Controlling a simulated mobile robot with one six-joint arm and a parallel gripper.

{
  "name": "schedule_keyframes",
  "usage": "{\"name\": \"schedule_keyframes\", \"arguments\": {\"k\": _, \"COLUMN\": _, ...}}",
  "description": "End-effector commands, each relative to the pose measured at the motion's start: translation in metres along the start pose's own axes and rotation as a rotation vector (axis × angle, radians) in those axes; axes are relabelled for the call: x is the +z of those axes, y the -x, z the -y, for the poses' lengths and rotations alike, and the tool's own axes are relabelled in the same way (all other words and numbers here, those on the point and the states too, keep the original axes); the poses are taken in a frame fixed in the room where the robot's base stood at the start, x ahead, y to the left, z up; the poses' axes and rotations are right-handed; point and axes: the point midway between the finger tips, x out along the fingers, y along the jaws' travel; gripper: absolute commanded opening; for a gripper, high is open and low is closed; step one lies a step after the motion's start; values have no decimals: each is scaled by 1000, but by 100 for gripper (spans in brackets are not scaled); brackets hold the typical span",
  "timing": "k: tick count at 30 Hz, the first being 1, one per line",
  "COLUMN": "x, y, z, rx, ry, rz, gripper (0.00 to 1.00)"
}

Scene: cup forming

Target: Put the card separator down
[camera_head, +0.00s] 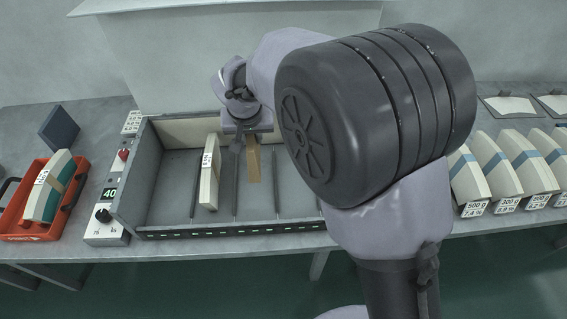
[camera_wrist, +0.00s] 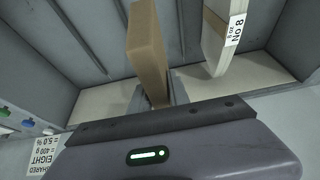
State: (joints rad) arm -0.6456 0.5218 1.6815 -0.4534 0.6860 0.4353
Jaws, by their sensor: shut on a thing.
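A thin brown card separator (camera_head: 253,161) is in my gripper (camera_head: 247,139), inside the grey compartmented box (camera_head: 165,228). In the wrist view the separator (camera_wrist: 147,48) stands up between the jaws of my gripper (camera_wrist: 160,97), which are shut on it. It is in the slot to the right of a cream stack of cards (camera_head: 209,172) in the head view. That stack bears a label, readable as "No 8" in the wrist view (camera_wrist: 214,42). I cannot tell whether the separator's lower end touches the box floor.
Thin grey dividers (camera_head: 235,184) split the box. More banded stacks (camera_head: 497,168) stand at the right. My arm hides the box's right part.

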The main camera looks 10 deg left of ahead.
Motion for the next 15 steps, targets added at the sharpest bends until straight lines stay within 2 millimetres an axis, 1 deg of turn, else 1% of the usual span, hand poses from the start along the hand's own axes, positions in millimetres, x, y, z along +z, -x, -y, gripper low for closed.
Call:
{"name": "schedule_keyframes", "arguments": {"k": 1, "x": 7, "y": -15, "z": 0, "rx": 2, "ry": 0, "rz": 4, "gripper": 0}}
{"name": "schedule_keyframes", "arguments": {"k": 3, "x": 14, "y": -31, "z": -1, "rx": 2, "ry": 1, "rz": 4, "gripper": 0}}
{"name": "schedule_keyframes", "arguments": {"k": 8, "x": 26, "y": -60, "z": -1, "rx": 2, "ry": 0, "rz": 3, "gripper": 0}}
{"name": "schedule_keyframes", "arguments": {"k": 11, "x": 34, "y": -81, "z": -2, "rx": 2, "ry": 1, "rz": 3, "gripper": 0}}
{"name": "schedule_keyframes", "arguments": {"k": 12, "x": 36, "y": -86, "z": -2, "rx": 1, "ry": 0, "rz": 3, "gripper": 0}}
{"name": "schedule_keyframes", "arguments": {"k": 15, "x": 35, "y": -84, "z": -2, "rx": 1, "ry": -1, "rz": 1, "gripper": 0}}
